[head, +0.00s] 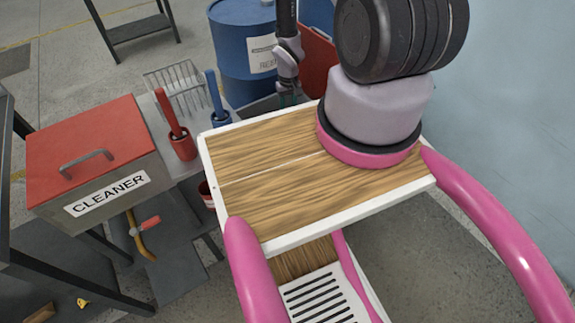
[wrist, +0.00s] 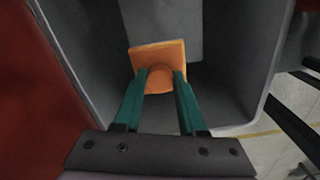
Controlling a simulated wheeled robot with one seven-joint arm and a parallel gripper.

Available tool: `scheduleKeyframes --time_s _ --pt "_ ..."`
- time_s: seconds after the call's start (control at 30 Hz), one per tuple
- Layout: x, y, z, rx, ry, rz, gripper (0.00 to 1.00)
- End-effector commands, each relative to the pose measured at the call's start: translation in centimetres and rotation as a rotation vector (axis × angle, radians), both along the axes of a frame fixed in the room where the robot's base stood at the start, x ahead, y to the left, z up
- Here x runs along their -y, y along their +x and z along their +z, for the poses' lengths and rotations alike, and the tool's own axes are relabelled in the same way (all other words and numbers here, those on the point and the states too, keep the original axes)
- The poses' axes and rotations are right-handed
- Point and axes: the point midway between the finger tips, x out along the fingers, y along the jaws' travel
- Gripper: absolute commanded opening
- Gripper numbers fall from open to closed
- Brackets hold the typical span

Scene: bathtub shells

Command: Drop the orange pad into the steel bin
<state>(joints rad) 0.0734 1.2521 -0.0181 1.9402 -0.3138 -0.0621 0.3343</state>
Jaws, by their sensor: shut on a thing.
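In the wrist view, my gripper (wrist: 162,80) has its two teal fingers closed on the orange pad (wrist: 158,57), gripping it by its rounded knob. The pad has a flat square plate. It is held over the opening of a grey steel bin (wrist: 233,75), with the bin's walls around it in the picture. I cannot tell how far the pad is above the bin floor. In the head view, only a little of my gripper (head: 289,99) shows behind the wooden board, above the bin's dark edge (head: 258,106). The pad is hidden there.
A red panel (head: 317,62) stands close beside the bin. A blue drum (head: 240,35) is behind it. To the left are a wire rack (head: 178,88), a blue-handled tool (head: 216,98), a red-handled tool (head: 177,130) and a red-lidded cleaner box (head: 97,160).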

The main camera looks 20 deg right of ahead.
Motion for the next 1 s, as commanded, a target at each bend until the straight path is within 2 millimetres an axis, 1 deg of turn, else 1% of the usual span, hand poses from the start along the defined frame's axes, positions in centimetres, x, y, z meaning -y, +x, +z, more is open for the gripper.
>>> scheduleKeyframes --time_s 0.1,0.33,0.37,0.4,0.43,0.77,0.87,1.0 --pt "0.0 0.0 -0.3 0.0 0.0 0.0 0.0" --pt "0.0 0.0 -0.3 0.0 0.0 0.0 0.0" --pt "0.0 0.0 -0.3 0.0 0.0 0.0 0.51" --pt "0.0 0.0 -0.3 0.0 0.0 0.0 0.67" --pt "0.0 0.0 -0.3 0.0 0.0 0.0 0.75" --pt "0.0 0.0 -0.2 0.0 0.0 0.0 0.75" --pt "0.0 0.1 0.7 0.002 0.0 -0.001 0.75" --pt "0.0 0.2 3.2 0.004 0.001 -0.001 0.75"
